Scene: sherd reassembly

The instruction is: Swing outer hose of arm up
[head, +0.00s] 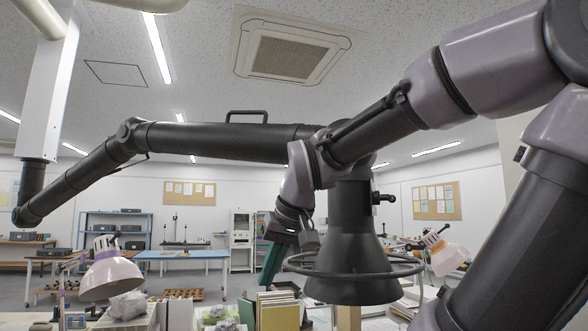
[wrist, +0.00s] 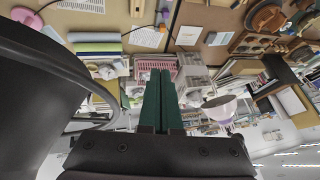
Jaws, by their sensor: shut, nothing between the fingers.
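A black extraction arm hangs from a white ceiling column (head: 48,90). Its inner hose (head: 75,187) slopes up to a joint (head: 130,137), and its outer hose (head: 215,143) runs nearly level from there to the right, with a handle (head: 247,114) on top. A black hood (head: 352,255) with a ring around it hangs at the outer end, partly behind my arm; the hood fills the left of the wrist view (wrist: 35,90). My gripper (head: 267,283) has green fingers pointing down, just left of the hood. The fingers are together and empty in the wrist view (wrist: 160,75).
Below stand upright books or boards (head: 278,308) and wrapped lumps on a crowded table. Pink-white lamps stand at left (head: 110,275) and right (head: 447,258). A blue table (head: 180,256) and shelves are farther back. The space under the outer hose, left of my gripper, looks free.

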